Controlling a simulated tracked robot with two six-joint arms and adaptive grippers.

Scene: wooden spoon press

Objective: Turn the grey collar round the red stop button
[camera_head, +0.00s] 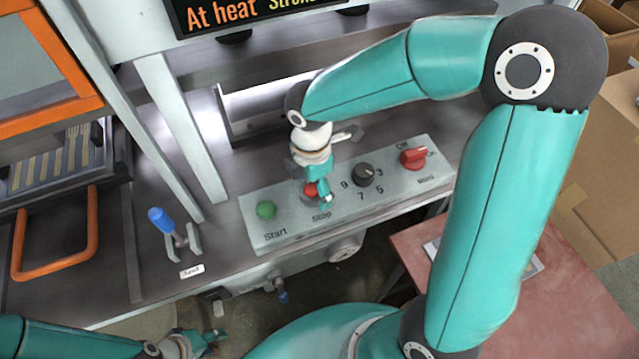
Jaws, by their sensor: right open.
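The red stop button (310,188) sits on the grey control panel (262,235), above the "Stop" label. Its grey collar is mostly hidden by my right gripper and hard to make out. My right gripper (324,200) reaches down from above, its fingers at the button's right side and in front of it. It is open; I cannot tell whether a finger touches the collar. My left gripper (218,340) is low at the bottom left, away from the panel, in front of the bench edge. Its fingers are too small to judge.
On the panel are a green start button (266,209), a black dial (364,174) and a red rotary switch (413,157). A blue-handled lever (161,220) stands left of it. An orange handle (57,262) is further left. A reddish table (540,325) stands at lower right.

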